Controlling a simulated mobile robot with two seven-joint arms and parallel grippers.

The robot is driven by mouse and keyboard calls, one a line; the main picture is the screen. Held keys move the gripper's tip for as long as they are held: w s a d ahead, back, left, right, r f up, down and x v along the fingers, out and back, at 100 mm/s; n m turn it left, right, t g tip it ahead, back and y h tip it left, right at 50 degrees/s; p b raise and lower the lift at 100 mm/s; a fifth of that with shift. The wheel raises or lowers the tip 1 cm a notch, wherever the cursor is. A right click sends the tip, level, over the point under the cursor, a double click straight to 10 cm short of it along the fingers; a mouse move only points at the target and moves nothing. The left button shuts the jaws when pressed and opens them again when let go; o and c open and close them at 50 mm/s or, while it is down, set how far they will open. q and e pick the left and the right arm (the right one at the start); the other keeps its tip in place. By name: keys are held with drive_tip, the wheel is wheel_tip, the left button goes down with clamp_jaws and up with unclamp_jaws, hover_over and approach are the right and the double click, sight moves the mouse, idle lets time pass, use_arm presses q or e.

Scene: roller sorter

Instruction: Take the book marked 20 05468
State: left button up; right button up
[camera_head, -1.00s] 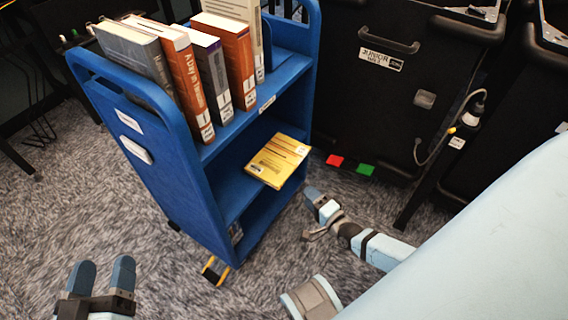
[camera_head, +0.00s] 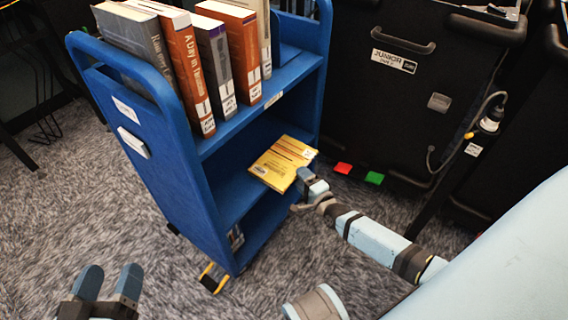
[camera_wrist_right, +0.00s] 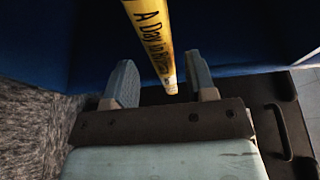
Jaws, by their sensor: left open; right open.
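A yellow book (camera_head: 283,163) lies flat on the middle shelf of the blue cart, its near end at the shelf's edge. The number 20 05468 is not readable on any book. In the right wrist view the yellow book's spine (camera_wrist_right: 152,38), lettered "A Day in", extends between the fingers of my open right gripper (camera_wrist_right: 165,83), with gaps on both sides. In the head view my right gripper (camera_head: 307,184) is at the book's near right corner. My left gripper (camera_head: 108,283) is open and empty over the carpet at lower left.
The blue cart (camera_head: 150,165) has several upright books on its top shelf, including an orange one (camera_head: 188,72) and a grey one (camera_head: 217,72). Black cases (camera_head: 410,100) stand behind at right. Red and green pieces (camera_head: 343,168) are on the floor. Carpet is open at left.

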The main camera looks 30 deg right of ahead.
sight(284, 162)
drive_tip(key=w, duration=0.2)
drive_tip(key=w+b, duration=0.1)
drive_tip(key=w, duration=0.1)
drive_tip(key=shift+a+r, duration=0.1)
drive_tip(key=shift+a, duration=0.1)
use_arm(q)
drive_tip(key=shift+w+f+g, duration=0.15)
drive_tip(key=shift+f+g, duration=0.25)
drive_tip(key=shift+f, duration=0.55)
use_arm(e)
drive_tip(key=shift+r, duration=0.1)
clamp_jaws()
